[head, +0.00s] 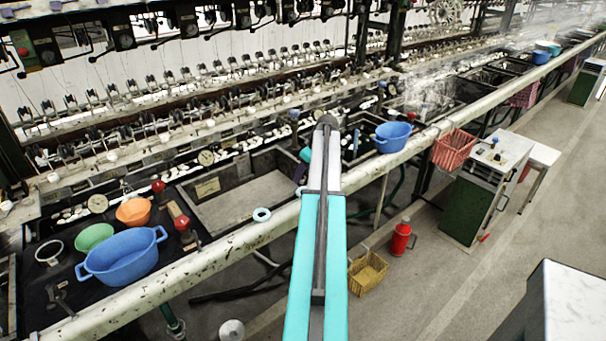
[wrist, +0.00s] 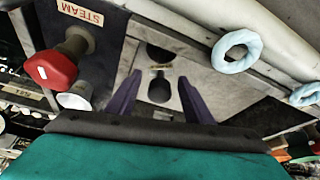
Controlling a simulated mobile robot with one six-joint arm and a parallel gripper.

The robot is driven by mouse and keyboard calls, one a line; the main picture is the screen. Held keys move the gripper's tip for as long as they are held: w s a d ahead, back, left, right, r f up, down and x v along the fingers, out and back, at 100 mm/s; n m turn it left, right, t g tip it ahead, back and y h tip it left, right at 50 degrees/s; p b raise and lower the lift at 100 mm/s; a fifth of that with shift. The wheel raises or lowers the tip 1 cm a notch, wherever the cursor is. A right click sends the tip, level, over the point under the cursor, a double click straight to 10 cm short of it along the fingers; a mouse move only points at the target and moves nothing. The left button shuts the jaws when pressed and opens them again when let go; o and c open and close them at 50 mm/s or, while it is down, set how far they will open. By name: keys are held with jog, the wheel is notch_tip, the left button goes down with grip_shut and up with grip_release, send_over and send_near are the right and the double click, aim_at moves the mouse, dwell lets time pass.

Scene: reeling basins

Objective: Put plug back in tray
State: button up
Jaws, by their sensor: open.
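My gripper (wrist: 160,78) shows in the wrist view as two dark purple fingers, spread apart with nothing held between them. Beyond and between the fingers is a grey surface with a dark keyhole-shaped opening or object (wrist: 159,88); I cannot tell which. I cannot surely pick out the plug or its tray. In the head view my arm reaches over the front rail, and the fingers are mostly hidden behind it. A grey rectangular basin (head: 240,205) with a label lies left of my arm.
A pale blue ring (head: 261,214) sits on the long rail (head: 225,243); it also shows in the wrist view (wrist: 237,50). A red knob (wrist: 50,68) stands left of the fingers. Blue tub (head: 122,257), orange bowl (head: 133,211) and green bowl (head: 93,237) stand left.

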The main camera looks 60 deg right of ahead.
jog(key=b+v, duration=0.2)
jog(key=v, duration=1.1)
jog(key=shift+r+b, duration=0.2)
jog(key=shift+b, duration=0.1)
dwell(0.7)
